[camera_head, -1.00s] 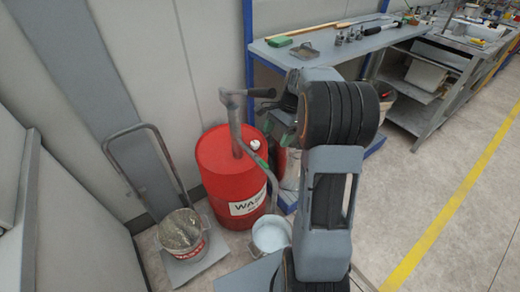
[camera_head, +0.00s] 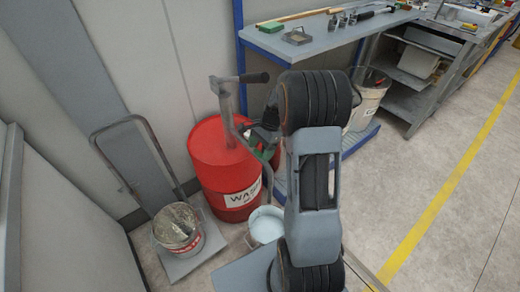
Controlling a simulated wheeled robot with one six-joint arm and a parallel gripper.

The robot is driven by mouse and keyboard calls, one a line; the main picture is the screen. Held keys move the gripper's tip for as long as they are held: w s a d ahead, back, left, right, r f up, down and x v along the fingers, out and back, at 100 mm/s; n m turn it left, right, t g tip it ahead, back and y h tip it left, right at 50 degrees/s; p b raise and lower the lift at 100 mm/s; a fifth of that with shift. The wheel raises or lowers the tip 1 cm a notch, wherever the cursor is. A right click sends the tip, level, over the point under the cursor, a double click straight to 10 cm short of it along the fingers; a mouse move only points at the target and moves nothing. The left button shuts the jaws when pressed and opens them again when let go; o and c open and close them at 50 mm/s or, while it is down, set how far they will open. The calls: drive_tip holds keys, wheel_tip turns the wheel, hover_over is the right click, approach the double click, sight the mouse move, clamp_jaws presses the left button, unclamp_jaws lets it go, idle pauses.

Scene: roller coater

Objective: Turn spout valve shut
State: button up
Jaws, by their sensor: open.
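A red drum (camera_head: 217,168) with a WASTE-like label stands against the wall. A grey hand pump (camera_head: 227,112) with a black-gripped handle (camera_head: 254,78) rises from its top. I cannot make out the spout valve. My gripper (camera_head: 250,135) is small and dark beside the pump, just right of its upright. It is open, and its fingertips are hard to see. I cannot tell whether it touches the spout.
A pail of murky contents (camera_head: 178,229) stands on a hand truck (camera_head: 128,126) at left. A blue-framed workbench (camera_head: 330,32) with tools is behind my arm, with a white bucket (camera_head: 366,106) beneath. Open floor (camera_head: 420,170) with a yellow line lies to the right.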

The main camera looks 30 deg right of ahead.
drive_tip(key=shift+c, duration=0.3)
drive_tip(key=c, duration=1.2)
drive_tip(key=shift+s+a+r+m+p, duration=0.15)
drive_tip(key=shift+a+m+p, duration=0.25)
drive_tip(key=shift+m+p, duration=0.25)
drive_tip(key=shift+f+t, duration=0.2)
drive_tip(key=shift+t, duration=0.1)
drive_tip(key=o, duration=1.3)
drive_tip(key=shift+c, duration=0.2)
